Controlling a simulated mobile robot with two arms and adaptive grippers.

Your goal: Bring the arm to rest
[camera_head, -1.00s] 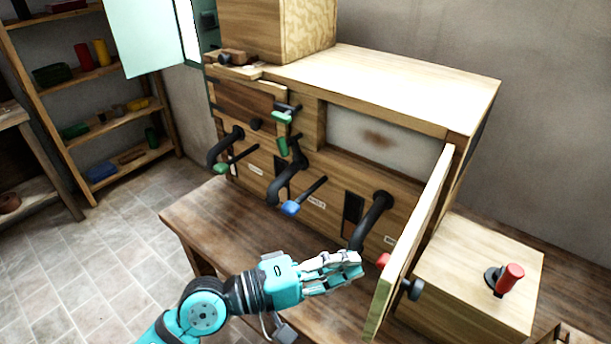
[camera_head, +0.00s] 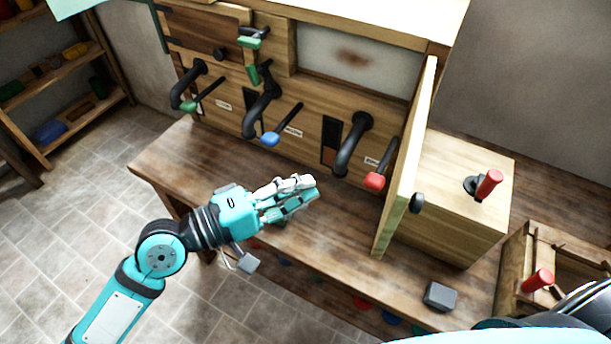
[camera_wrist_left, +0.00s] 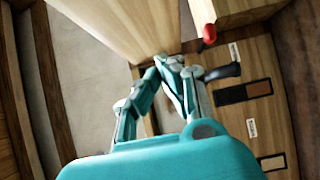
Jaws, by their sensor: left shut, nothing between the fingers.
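My left gripper (camera_head: 312,187), teal and grey, is shut and empty above the wooden bench in the head view. It is in front of the cabinet's handles and left of the open wooden door, apart from both. In the left wrist view its fingertips (camera_wrist_left: 172,62) meet with nothing between them. My left arm (camera_head: 160,258) reaches in from the lower left. Part of what seems to be my other arm shows at the lower right edge, but no right gripper is in view.
The wooden cabinet has dark curved pipes and levers with green, blue (camera_head: 270,139) and red (camera_head: 374,181) ends. The open door (camera_head: 408,160) stands out to the right. A box with a red-handled lever (camera_head: 489,184) and a grey block (camera_head: 439,296) are at right. The bench (camera_head: 190,160) is clear at left.

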